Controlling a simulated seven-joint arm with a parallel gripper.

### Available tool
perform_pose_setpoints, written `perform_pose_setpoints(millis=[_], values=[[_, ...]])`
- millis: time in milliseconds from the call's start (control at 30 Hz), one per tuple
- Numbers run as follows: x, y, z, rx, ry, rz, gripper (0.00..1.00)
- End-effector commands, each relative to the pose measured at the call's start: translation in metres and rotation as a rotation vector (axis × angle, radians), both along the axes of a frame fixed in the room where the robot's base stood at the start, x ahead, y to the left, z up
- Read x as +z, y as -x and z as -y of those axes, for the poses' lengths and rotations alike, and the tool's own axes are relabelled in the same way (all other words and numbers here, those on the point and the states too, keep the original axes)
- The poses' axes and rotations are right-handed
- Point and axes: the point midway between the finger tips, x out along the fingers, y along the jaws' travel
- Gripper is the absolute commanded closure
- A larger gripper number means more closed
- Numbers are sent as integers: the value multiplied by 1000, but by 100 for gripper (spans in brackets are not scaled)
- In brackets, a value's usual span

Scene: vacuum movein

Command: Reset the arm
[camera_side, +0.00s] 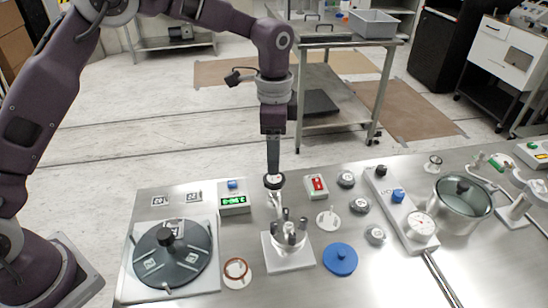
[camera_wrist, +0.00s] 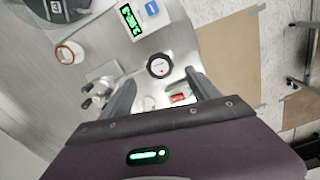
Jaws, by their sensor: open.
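My gripper (camera_side: 273,172) points straight down over the work table in the side view, with its fingers seen edge-on. In the wrist view my gripper (camera_wrist: 160,78) has its two fingers spread apart. A small round item with a black rim and white face (camera_wrist: 159,66) shows between and beyond the fingertips. In the side view this black-rimmed item (camera_side: 274,181) is right below the fingertips, above a metal fixture with several upright posts (camera_side: 289,241). I cannot tell whether the fingers touch it; they are not closed on it.
The steel table holds a dark round plate (camera_side: 172,256) at left, a green-display box (camera_side: 234,203), a red-switch box (camera_side: 316,187), a blue disc (camera_side: 340,259), a gauge block (camera_side: 421,226) and a lidded pot (camera_side: 463,204) at right. Space above the table is open.

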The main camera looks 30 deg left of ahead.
Motion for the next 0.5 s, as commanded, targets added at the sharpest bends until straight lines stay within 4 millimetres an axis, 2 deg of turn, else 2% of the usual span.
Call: perform_pose_setpoints(millis=[167, 267, 367, 400, 467, 500], values=[[1, 0, 0, 2, 0, 2, 30], [27, 11, -8, 46, -4, 33, 30], [82, 45, -28, 171, -9, 110, 30], [104, 66, -39, 238, -6, 145, 30], [131, 99, -53, 344, 5, 198, 30], [146, 124, -62, 415, 18, 232, 30]])
